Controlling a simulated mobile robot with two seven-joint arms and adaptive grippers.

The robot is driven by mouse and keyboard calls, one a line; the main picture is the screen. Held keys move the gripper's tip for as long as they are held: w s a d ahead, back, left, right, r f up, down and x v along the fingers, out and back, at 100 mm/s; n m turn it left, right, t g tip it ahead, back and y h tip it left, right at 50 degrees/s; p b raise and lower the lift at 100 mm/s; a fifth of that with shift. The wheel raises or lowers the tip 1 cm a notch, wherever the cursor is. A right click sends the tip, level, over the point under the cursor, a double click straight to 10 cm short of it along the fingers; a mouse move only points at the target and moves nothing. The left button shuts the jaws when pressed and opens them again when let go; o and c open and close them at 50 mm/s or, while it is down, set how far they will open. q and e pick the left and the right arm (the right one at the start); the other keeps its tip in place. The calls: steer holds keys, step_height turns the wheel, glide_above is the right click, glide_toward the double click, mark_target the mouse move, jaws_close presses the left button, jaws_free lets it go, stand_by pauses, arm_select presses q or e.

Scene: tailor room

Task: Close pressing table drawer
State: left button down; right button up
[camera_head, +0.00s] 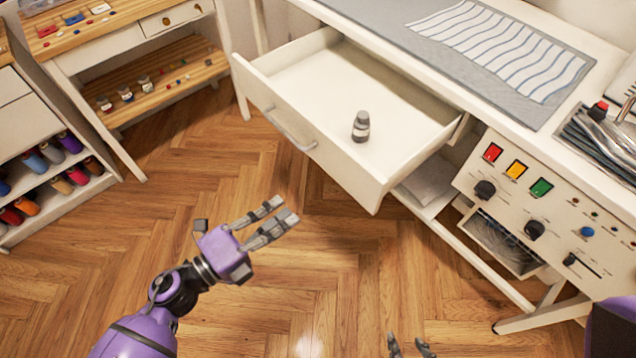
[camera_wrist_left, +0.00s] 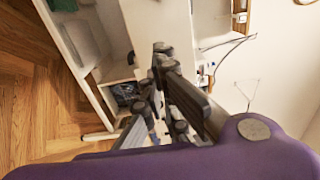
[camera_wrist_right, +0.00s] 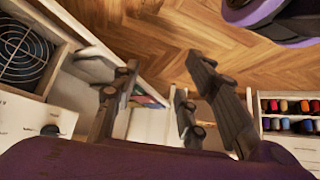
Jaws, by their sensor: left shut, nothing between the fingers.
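The white pressing table drawer (camera_head: 345,172) is pulled well out of the pressing table (camera_head: 432,72) in the head view. Its grey bar handle (camera_head: 290,130) is on the front panel.
A control panel (camera_head: 540,200) with knobs and coloured buttons is right of the drawer. A striped cloth (camera_head: 500,45) lies on the tabletop. A wooden-topped table (camera_head: 120,15) and a thread rack (camera_head: 50,185) stand at left. The wooden floor (camera_head: 190,150) between is clear.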

arm_select(q)
glide_toward(341, 170)
steer(key=p+x, duration=0.1)
steer(key=x, duration=0.5)
steer(key=shift+p, duration=0.3)
steer(key=shift+w+d, duration=0.25)
steer(key=shift+d, duration=0.05)
arm_select(e)
steer(key=shift+d+r, duration=0.1)
steer(key=shift+r, duration=0.4)
